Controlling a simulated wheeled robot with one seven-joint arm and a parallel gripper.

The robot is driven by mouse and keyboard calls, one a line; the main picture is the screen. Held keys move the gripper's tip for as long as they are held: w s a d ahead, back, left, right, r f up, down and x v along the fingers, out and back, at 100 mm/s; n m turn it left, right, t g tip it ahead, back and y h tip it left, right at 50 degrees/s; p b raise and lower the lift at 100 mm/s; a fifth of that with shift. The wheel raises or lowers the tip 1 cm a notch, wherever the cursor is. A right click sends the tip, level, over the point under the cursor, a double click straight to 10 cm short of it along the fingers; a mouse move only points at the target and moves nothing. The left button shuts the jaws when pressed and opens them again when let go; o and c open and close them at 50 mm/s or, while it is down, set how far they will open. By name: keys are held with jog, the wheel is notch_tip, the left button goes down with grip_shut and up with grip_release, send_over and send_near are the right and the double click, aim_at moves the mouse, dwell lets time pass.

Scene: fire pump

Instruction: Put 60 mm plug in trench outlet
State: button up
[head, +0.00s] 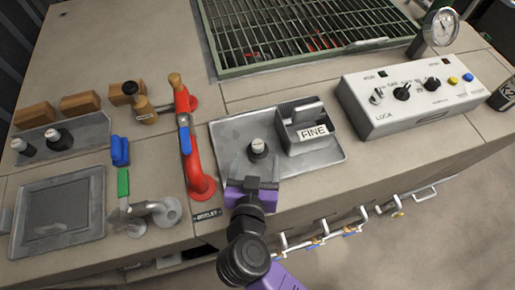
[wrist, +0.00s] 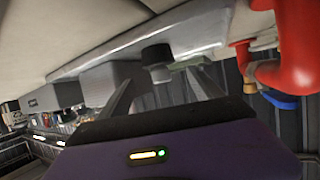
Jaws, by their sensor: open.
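A short black plug with a pale top (head: 257,149) stands on the grey metal tray (head: 226,136); I cannot read its size. My gripper (head: 256,170) is open and empty, low at the near side of this plug. In the wrist view the plug's dark body (wrist: 156,54) shows beyond and between my two spread fingers (wrist: 162,90), apart from them. Two other plugs, one black (head: 59,138) and one grey and black (head: 25,148), stand on the left plate (head: 85,130). A small "OUTLET" label (head: 207,215) lies by the red pipe's near end; I cannot make out the trench outlet's opening.
A grey box marked "FINE" (head: 303,128) stands on the same tray, right of the plug. The red pipe (head: 194,155) with a blue handle rises to its left. A white control box (head: 425,98) is at right. A green grating (head: 290,32) lies behind.

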jog(key=v, duration=0.6)
jog(key=s+d+r+m+t+h, duration=0.1)
jog(key=s+d+r+t, duration=0.2)
jog(key=d+r, duration=0.5)
jog(key=s+d+r+m+t+h, duration=0.1)
jog(key=s+d+r+t+h, duration=0.2)
jog(key=d, duration=0.9)
jog(key=s+f+n+g+y, duration=0.3)
jog(key=s+g+y, duration=0.1)
jog(key=s, duration=1)
jog(key=shift+d+f+y, duration=0.15)
jog(key=shift+d+y, duration=0.15)
jog(key=shift+y, duration=0.5)
jog(key=shift+o, duration=0.4)
jog(key=shift+s+d+f+g, duration=0.1)
jog(key=shift+s+f+g, duration=0.25)
jog(key=shift+s, duration=0.1)
jog(key=shift+w, duration=0.1)
